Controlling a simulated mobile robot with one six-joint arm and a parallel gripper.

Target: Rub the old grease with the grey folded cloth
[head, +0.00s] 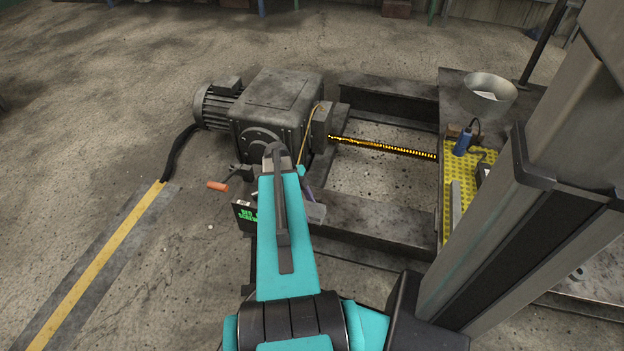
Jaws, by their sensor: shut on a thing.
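A long threaded rod (385,148) runs from the motor-driven gearbox to the right side of the frame. Its surface is dark with bright amber-yellow patches along it, which look like grease. My teal arm reaches forward from the bottom middle and ends, in this view, in front of the gearbox. I cannot make out the grey folded cloth. A small grey piece (315,212) shows just right of the arm, but I cannot tell what it is.
The grey gearbox and motor (275,100) stand at the rod's left end. The dark steel frame (385,215) surrounds the rod. On the right are a yellow perforated mat (450,221), a blue tool (463,141) and a metal bowl (489,93). An orange-handled item (217,186) sits left of my arm.

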